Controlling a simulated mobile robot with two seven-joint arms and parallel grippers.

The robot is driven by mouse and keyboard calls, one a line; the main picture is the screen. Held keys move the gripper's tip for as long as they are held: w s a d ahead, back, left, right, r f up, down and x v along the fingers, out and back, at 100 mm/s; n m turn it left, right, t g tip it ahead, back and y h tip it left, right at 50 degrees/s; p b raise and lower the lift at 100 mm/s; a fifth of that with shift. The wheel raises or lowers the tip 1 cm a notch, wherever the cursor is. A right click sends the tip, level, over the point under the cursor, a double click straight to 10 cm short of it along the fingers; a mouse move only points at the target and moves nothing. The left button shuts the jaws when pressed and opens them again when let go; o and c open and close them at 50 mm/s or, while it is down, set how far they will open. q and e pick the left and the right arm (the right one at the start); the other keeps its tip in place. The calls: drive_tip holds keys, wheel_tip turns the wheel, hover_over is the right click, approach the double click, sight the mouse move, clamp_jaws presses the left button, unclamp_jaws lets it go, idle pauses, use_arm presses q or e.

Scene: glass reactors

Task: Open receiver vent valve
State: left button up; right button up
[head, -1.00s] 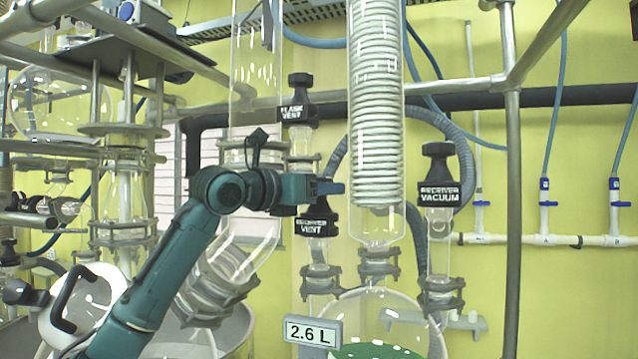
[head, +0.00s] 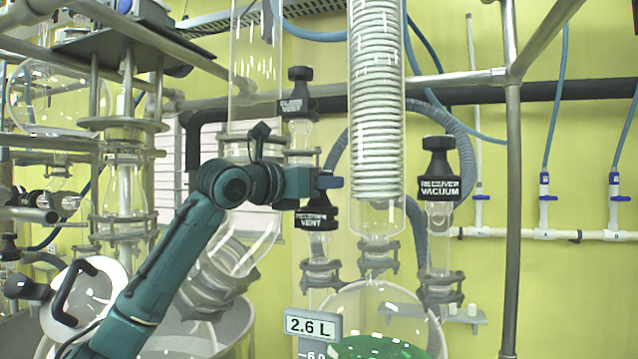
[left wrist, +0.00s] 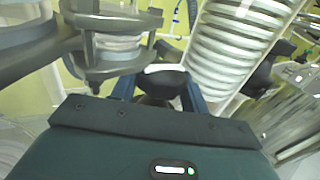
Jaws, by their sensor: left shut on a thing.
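The receiver vent valve (head: 316,218) has a black cap with a white "RECEIVER VENT" label and sits on a clear glass neck above the receiver flask. My left gripper (head: 329,183) comes in from the left and is shut on the top of its black knob, which the fingers partly hide. In the left wrist view, the blue fingers (left wrist: 163,92) stand on both sides of the dark knob. My right gripper is not in view.
The flask vent valve (head: 297,100) stands just above and behind my gripper. The coil condenser (head: 376,110) is close on the right, with the receiver vacuum valve (head: 439,185) beyond it. A steel post (head: 513,230) stands farther right.

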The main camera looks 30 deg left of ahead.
use_arm(q)
drive_tip(key=n+y, duration=0.2)
drive_tip(key=y, duration=0.1)
drive_tip(key=n+y, duration=0.2)
drive_tip(key=y, duration=0.1)
drive_tip(key=shift+d+r+y, duration=0.1)
drive_tip(key=shift+y, duration=0.2)
drive_tip(key=shift+n+g+y, duration=0.65)
drive_tip(key=shift+n+y, duration=0.55)
drive_tip(key=shift+y, duration=0.45)
drive_tip(key=shift+n+g+y, duration=0.65)
drive_tip(key=shift+n+y, duration=0.55)
drive_tip(key=shift+y, duration=0.45)
drive_tip(key=o, duration=0.7)
